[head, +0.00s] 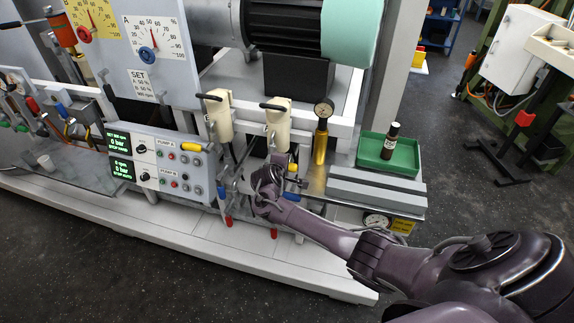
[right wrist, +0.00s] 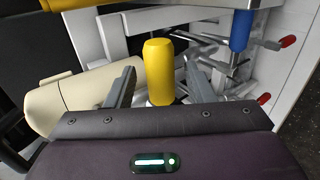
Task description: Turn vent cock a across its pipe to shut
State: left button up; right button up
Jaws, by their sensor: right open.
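A yellow cock handle (right wrist: 158,70) stands upright in the middle of the right wrist view, between my gripper's fingers and apart from both. It also shows in the head view (head: 292,167). I cannot read a label that tells which is vent cock a. My right gripper (right wrist: 158,88) is open and empty around the first yellow handle; in the head view its wrist hides part of the pipework. My left gripper is not in view.
Blue handle (right wrist: 240,30) and red-tipped levers (right wrist: 287,41) are close by on the right in the wrist view. A cream cylinder (right wrist: 75,97) is at left. The brass gauge post (head: 320,145) and green tray (head: 390,152) with a dark bottle (head: 391,140) stand right of the cocks.

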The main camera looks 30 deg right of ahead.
jog(key=v, duration=0.4)
jog(key=shift+s+a+r, duration=0.15)
jog(key=shift+a, duration=0.05)
dwell(0.3)
